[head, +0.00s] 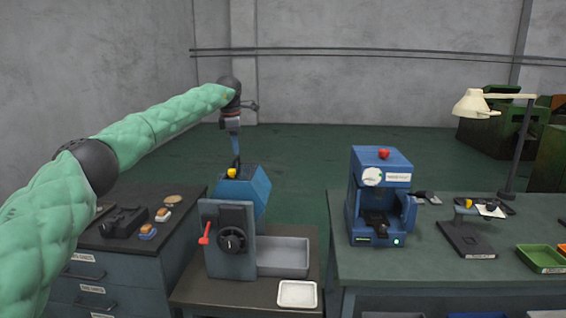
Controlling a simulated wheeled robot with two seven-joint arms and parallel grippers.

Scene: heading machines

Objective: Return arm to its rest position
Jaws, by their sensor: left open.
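My left arm, in a green quilted sleeve, comes in from the left and reaches out over the blue machine with the black handwheel (232,241). My left gripper (236,163) hangs down from the dark wrist at the arm's end. It is open, and I see nothing held in it. Its fingertips are small and dark, close above the machine's top in the picture, near a yellow part (231,173). I cannot tell whether they touch it. My right gripper is not in view.
A grey tray (285,270) and a white tray (297,293) lie by the handwheel machine. A drawer cabinet (110,265) stands left under my arm. On the right bench (440,270) are a blue press (382,165), a lamp (474,104) and a green bin (541,262). Floor behind looks free.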

